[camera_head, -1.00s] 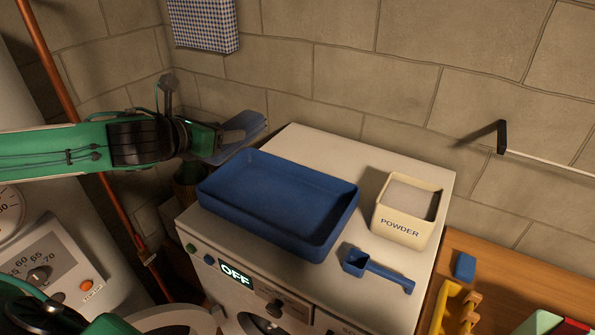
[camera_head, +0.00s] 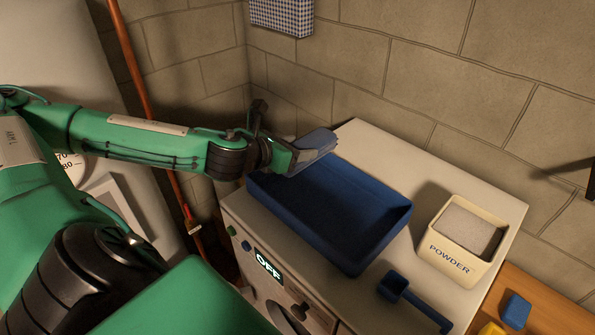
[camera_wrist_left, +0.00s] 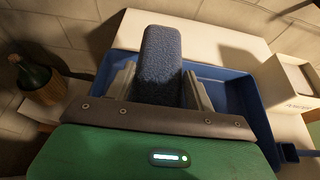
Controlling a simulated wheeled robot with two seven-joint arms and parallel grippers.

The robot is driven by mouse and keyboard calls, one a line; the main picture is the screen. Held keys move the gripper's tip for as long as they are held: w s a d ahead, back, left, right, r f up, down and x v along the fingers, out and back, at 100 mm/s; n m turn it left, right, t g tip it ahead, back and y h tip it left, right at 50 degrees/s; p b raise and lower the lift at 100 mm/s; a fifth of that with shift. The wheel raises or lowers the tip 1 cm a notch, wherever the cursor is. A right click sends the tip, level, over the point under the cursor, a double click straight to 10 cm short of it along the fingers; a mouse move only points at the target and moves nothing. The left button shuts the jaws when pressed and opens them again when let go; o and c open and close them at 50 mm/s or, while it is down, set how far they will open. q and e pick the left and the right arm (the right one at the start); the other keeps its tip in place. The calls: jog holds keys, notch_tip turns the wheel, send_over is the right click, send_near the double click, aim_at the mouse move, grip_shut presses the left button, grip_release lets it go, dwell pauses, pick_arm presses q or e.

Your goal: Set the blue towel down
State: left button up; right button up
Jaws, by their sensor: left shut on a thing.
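My left gripper (camera_head: 308,153) is shut on the folded blue towel (camera_head: 318,143). It holds the towel at the far left corner of a dark blue tray (camera_head: 385,235), which lies on the white washing machine. In the left wrist view the textured blue towel (camera_wrist_left: 162,62) stands up between the two grey fingers, with the tray (camera_wrist_left: 245,95) behind it and to both sides. I cannot tell whether the towel touches the tray. The tray's visible floor is empty. My right gripper is not in view.
A powder box (camera_head: 462,240) and a blue scoop (camera_head: 415,300) are on the washing machine (camera_head: 490,195) to the right of the tray.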

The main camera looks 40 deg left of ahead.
pick_arm(q)
notch_tip(320, 180, down, 7)
jog(key=shift+r, duration=0.1)
dwell(0.3)
jog(key=shift+s, duration=0.1)
jog(key=shift+f+b, duration=0.35)
jog(key=shift+f, duration=0.3)
jog(key=o, duration=1)
jog(key=shift+r, duration=0.1)
